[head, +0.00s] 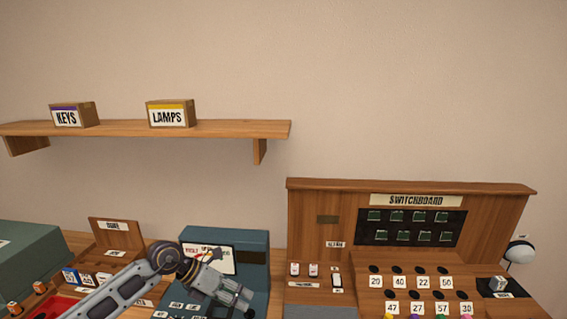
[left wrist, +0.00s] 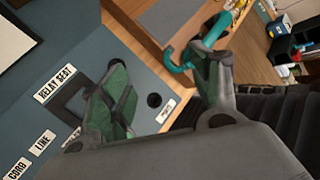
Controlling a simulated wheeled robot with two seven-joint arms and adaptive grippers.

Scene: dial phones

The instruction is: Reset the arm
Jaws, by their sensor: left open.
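My left gripper (head: 236,297) is in front of the teal panel box (head: 258,262), low in the head view. Its arm comes in from the lower left. In the left wrist view the two green-padded fingers (left wrist: 165,95) stand apart with nothing held between them. Behind them is the teal panel (left wrist: 75,60) with labels such as RELAY SEAT, LINE and CORD, and a dark round hole. A teal curved cord or hook (left wrist: 168,58) shows near the right finger; I cannot tell whether it touches. My right gripper is in neither view.
The wooden switchboard (head: 310,215) stands at the right with numbered jacks. A wooden shelf (head: 225,128) holds a KEYS box (head: 75,115) and a LAMPS box (head: 171,114). A wooden tray (head: 112,240) and small items lie at the left. A white round lamp (head: 520,250) is at far right.

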